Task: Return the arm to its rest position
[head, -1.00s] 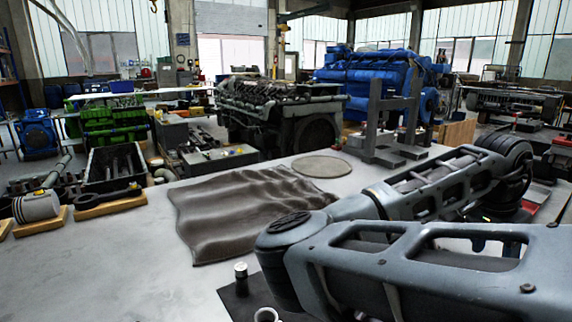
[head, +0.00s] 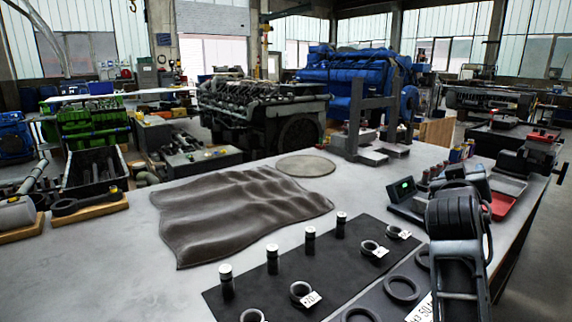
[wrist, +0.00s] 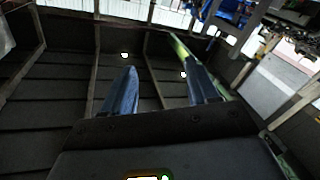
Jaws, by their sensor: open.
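My gripper (wrist: 162,90) shows in the wrist view with its two fingers apart and nothing between them. Dark ceiling panels and beams fill the space beyond the fingers. In the head view part of my arm is at the lower right, folded up close to the camera and over the bench's right edge. My gripper is not visible in the head view.
The grey bench (head: 120,270) holds a crumpled brown cloth (head: 240,208), a round disc (head: 306,166) and a black mat (head: 330,258) with several pins and rings. A small device with a green display (head: 404,188) and a red tray (head: 502,206) are at right. The bench's left front is clear.

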